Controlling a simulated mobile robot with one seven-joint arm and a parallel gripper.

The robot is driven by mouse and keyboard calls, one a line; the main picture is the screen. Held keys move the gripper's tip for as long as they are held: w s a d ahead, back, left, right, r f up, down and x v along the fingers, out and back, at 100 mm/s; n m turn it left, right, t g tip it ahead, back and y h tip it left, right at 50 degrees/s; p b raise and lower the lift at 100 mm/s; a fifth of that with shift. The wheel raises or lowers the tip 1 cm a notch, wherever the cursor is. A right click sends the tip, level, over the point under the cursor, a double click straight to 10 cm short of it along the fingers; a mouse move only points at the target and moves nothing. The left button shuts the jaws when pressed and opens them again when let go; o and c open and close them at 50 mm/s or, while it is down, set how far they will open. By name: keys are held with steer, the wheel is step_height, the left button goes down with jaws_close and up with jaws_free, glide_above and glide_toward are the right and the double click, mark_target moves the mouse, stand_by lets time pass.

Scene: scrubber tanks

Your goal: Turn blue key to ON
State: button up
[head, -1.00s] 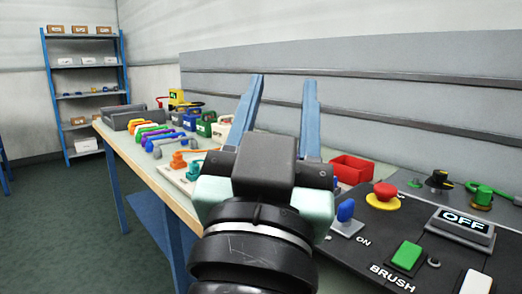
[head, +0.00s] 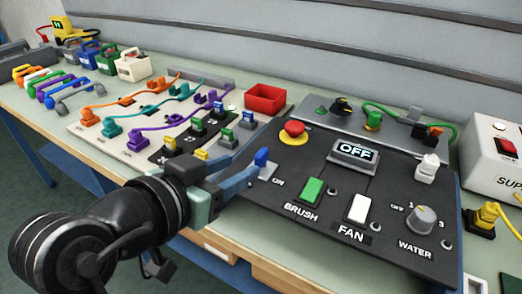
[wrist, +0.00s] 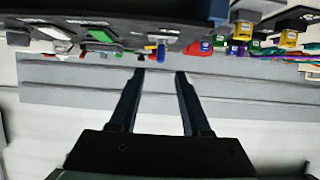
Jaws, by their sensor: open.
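The blue key (head: 262,157) stands upright on a light plate at the left end of the black control panel (head: 385,252), next to the word ON. My gripper (head: 250,168) is open, its two blue-grey fingers pointing right toward the key. In the wrist view, which looks upside down, the blue key (wrist: 161,50) shows just beyond and between the fingertips (wrist: 160,72). I cannot tell whether a finger touches it. The display (head: 355,151) reads OFF.
A red emergency button (head: 294,130), green BRUSH switch (head: 312,191), white FAN switch (head: 358,208) and WATER knob (head: 421,219) are on the panel. A red bin (head: 265,98) stands behind. Connector boards with cables lie to the left.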

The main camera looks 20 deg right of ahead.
mark_target(257, 157)
steer(key=x, duration=0.9)
steer(key=shift+w+d+b, duration=0.1)
steer(key=shift+w+b, duration=0.05)
steer(key=shift+b, duration=0.15)
jaws_close()
